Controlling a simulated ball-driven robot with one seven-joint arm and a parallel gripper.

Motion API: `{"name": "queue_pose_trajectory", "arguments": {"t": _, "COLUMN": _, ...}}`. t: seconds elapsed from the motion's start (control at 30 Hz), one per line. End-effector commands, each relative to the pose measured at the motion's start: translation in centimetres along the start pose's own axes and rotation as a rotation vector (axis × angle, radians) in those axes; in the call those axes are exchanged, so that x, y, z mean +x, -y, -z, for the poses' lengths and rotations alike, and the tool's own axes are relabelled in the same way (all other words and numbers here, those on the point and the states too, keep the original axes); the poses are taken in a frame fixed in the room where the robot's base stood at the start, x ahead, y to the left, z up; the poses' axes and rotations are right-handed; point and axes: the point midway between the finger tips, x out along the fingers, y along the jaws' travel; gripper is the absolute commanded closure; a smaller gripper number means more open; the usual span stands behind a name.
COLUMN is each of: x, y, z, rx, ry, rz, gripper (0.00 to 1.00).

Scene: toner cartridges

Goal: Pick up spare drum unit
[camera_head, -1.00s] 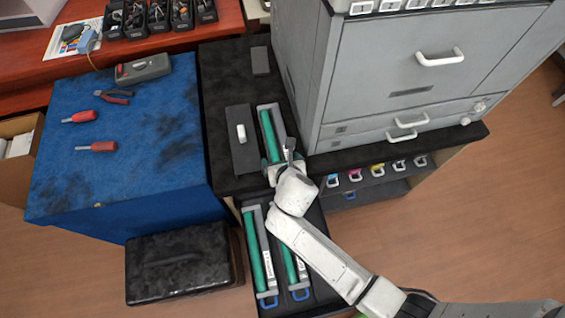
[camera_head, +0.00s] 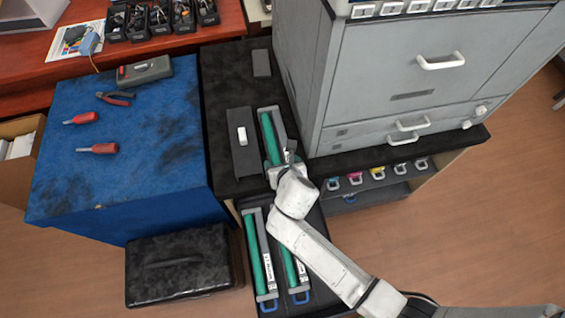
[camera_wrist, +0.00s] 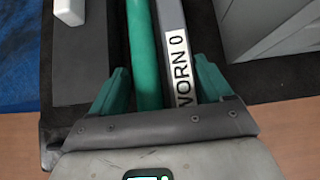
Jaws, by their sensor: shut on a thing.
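My gripper (camera_wrist: 160,88) points down over a green drum unit (camera_head: 270,135) with a grey side bar, lying on the black tabletop beside the printer. In the wrist view its fingers are on either side of this drum unit (camera_wrist: 143,45), shut on it. Its white label (camera_wrist: 178,65) reads "WORN 0", with the rest hidden. Two similar drum units with blue handles, a left one (camera_head: 257,262) and a right one (camera_head: 292,268), lie lower down in a dark tray or drawer. My arm partly covers the right one, and their labels are too small to read.
The grey printer (camera_head: 400,75) stands close on the right. A dark flat panel with a white handle (camera_head: 242,135) lies just left of the held unit. A blue-covered table (camera_head: 120,165) with tools is at left. A black case (camera_head: 180,268) is on the floor.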

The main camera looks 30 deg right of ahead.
Motion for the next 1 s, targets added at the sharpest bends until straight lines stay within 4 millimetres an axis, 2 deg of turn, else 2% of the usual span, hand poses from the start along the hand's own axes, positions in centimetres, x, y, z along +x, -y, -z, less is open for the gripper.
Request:
{"name": "queue_pose_trajectory", "arguments": {"t": 0.03, "x": 0.3, "y": 0.2, "z": 1.0, "rx": 0.001, "ry": -0.017, "rz": 0.004, "gripper": 0.88}}
{"name": "queue_pose_trajectory", "arguments": {"t": 0.37, "x": -0.1, "y": 0.2, "z": 0.5, "rx": 0.001, "ry": -0.014, "rz": 0.003, "gripper": 0.88}}
{"name": "queue_pose_trajectory", "arguments": {"t": 1.0, "x": -3.6, "y": 0.0, "z": -3.6, "rx": 0.0, "ry": -0.004, "rz": 0.001, "gripper": 0.88}}
